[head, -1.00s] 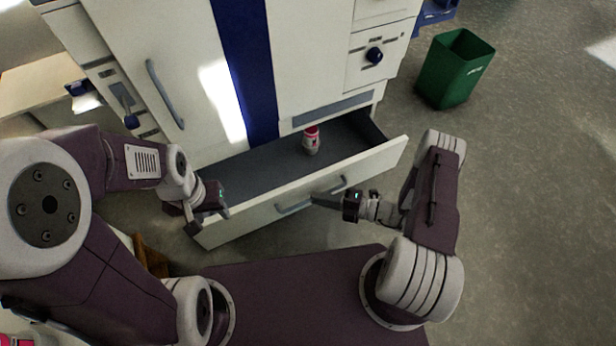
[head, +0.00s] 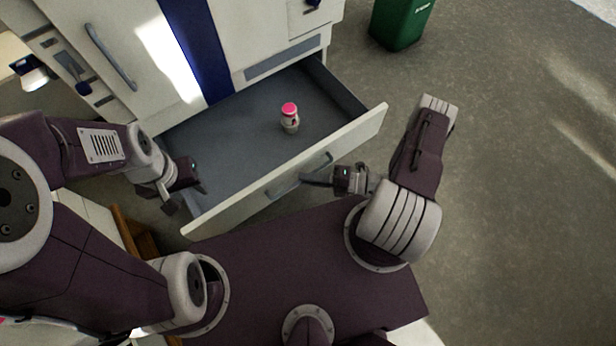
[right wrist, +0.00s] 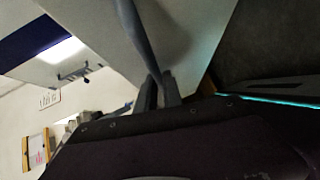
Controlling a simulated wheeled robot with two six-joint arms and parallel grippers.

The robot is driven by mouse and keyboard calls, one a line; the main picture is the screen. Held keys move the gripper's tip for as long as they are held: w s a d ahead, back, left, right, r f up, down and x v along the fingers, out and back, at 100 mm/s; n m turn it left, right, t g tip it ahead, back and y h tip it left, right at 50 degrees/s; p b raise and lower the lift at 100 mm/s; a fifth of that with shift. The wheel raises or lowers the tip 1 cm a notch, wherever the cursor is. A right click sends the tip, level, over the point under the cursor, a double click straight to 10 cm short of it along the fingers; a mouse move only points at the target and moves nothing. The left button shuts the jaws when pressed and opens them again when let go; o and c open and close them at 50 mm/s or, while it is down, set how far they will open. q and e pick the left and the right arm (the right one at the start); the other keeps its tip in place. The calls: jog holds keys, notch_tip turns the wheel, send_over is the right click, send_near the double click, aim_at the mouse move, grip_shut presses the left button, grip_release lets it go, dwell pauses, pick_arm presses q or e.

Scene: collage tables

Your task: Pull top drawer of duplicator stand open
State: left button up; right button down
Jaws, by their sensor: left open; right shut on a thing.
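The top drawer (head: 225,112) of the white duplicator stand (head: 110,30) stands pulled well out, its grey inside in view. Its front panel (head: 347,143) has a long grey bar handle (head: 318,162). My right gripper (head: 312,179) is shut on the handle, near the middle of the drawer front. The right wrist view shows the handle bar (right wrist: 134,28) running down between the fingers (right wrist: 158,92). My left gripper (head: 187,198) is open and empty beside the drawer's left front corner. A small bottle with a pink cap (head: 289,116) stands upright inside the drawer.
A green bin (head: 400,25) stands on the floor at the upper right. A door with a curved handle (head: 108,55) is on the stand's left part. The grey floor (head: 520,190) to the right is clear.

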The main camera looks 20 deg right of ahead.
jog(key=c, duration=1.5)
grip_release()
jog(key=p+v, duration=0.2)
jog(key=v, duration=0.7)
